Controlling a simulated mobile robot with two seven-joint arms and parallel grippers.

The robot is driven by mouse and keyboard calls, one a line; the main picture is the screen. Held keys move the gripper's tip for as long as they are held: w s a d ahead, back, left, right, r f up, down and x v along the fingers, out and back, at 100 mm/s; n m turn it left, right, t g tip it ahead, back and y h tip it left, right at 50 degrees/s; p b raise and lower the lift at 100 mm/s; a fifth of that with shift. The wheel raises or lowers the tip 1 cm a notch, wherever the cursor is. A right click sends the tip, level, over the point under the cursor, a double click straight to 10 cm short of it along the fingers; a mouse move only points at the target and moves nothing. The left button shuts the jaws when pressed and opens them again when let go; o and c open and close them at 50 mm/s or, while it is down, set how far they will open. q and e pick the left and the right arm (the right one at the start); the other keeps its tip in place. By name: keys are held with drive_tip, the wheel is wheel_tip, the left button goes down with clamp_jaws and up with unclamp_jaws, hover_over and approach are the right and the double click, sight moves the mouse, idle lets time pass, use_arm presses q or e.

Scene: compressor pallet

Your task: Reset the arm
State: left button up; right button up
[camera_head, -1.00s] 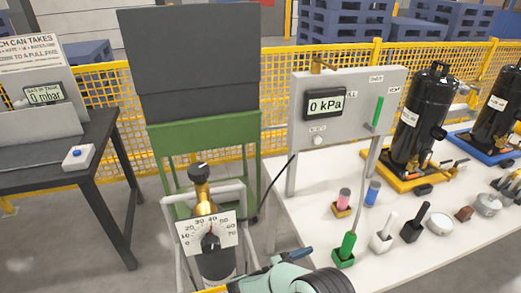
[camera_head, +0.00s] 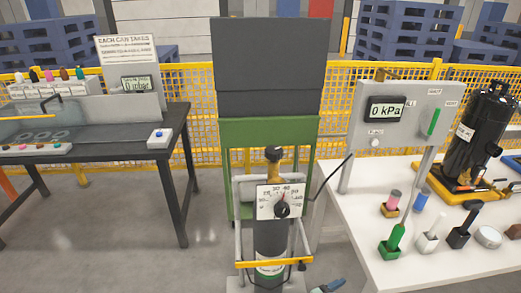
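Only a small teal and dark piece of one of my arms (camera_head: 328,287) shows, at the bottom edge right of centre. It is cut off by the frame, and I cannot see gripper fingers on it. It is just right of the foot of a dark gas cylinder (camera_head: 270,240) that stands upright in a grey trolley frame. Neither of my grippers can be made out, and nothing held is visible.
A white bench (camera_head: 440,255) with a kPa panel (camera_head: 405,125) and a black compressor (camera_head: 478,130) stands right. A dark table (camera_head: 100,150) stands left.

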drive_tip(key=s+a+f+n+y, duration=0.1)
drive_tip(key=s+f+n+y, duration=0.15)
drive_tip(key=f+y, duration=0.4)
drive_tip(key=s+a+f+n+y, duration=0.1)
drive_tip(key=s+f+n+y, duration=0.15)
drive_tip(key=f, duration=0.75)
drive_tip(key=s+a+f+n+g+y, duration=0.2)
drive_tip(key=s+a+f+g+y, duration=0.25)
drive_tip(key=s, duration=0.45)
drive_tip(key=s+a+f+n+g+y, duration=0.1)
drive_tip(key=s+a+g+y, duration=0.15)
drive_tip(key=s, duration=0.65)
drive_tip(key=s+a+f+g+y, duration=0.15)
drive_tip(key=s+a, duration=0.25)
drive_tip(key=s, duration=0.4)
use_arm(q)
wheel_tip(320, 180, up, 13)
drive_tip(key=w+p, duration=0.1)
drive_tip(key=p, duration=1.2)
drive_tip(key=shift+w+d+f+g, duration=0.15)
drive_tip(key=shift+d+g, duration=0.1)
drive_tip(key=shift+g, duration=0.05)
use_arm(e)
wheel_tip(320, 180, up, 13)
drive_tip(key=w, duration=0.1)
drive_tip(key=shift+w+d+f+y, duration=0.2)
drive_tip(key=shift+w+d+y, duration=0.05)
drive_tip(key=shift+d+y, duration=0.1)
